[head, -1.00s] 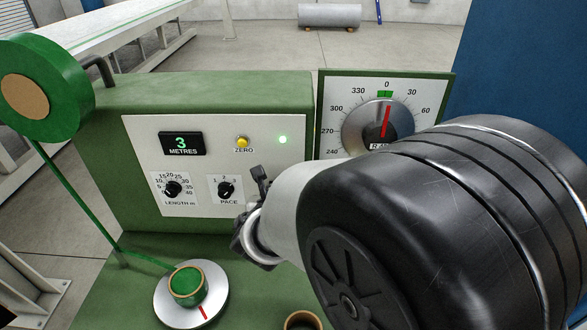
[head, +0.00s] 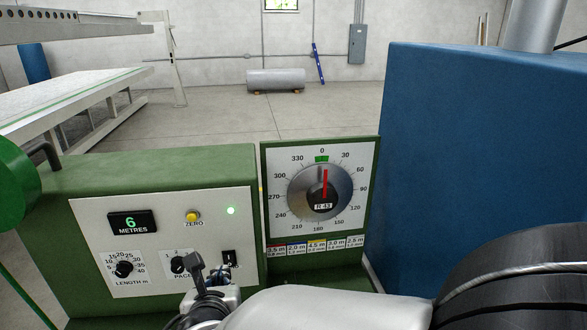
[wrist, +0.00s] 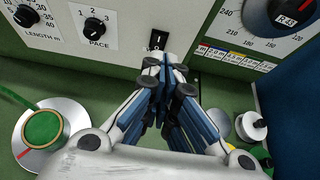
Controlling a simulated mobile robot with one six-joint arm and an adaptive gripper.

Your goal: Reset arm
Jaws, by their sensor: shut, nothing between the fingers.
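My gripper (head: 198,268) is in front of the white control panel (head: 150,207), low in the head view. In the wrist view its blue and grey fingers (wrist: 167,75) are closed together with nothing between them. The fingertips are just below a black rocker switch (wrist: 158,41) on the panel; I cannot tell whether they touch it. The switch also shows in the head view (head: 229,258), to the right of the PACE knob (wrist: 94,26). My forearm hides the lower part of the machine in the head view.
The panel also has a LENGTH knob (head: 124,268), a yellow ZERO button (head: 193,216) and a display (head: 133,223) reading 6. A round dial (head: 318,195) stands to the right, beside a large blue cabinet (head: 480,150). A green spool (wrist: 43,128) sits on a silver disc at left.

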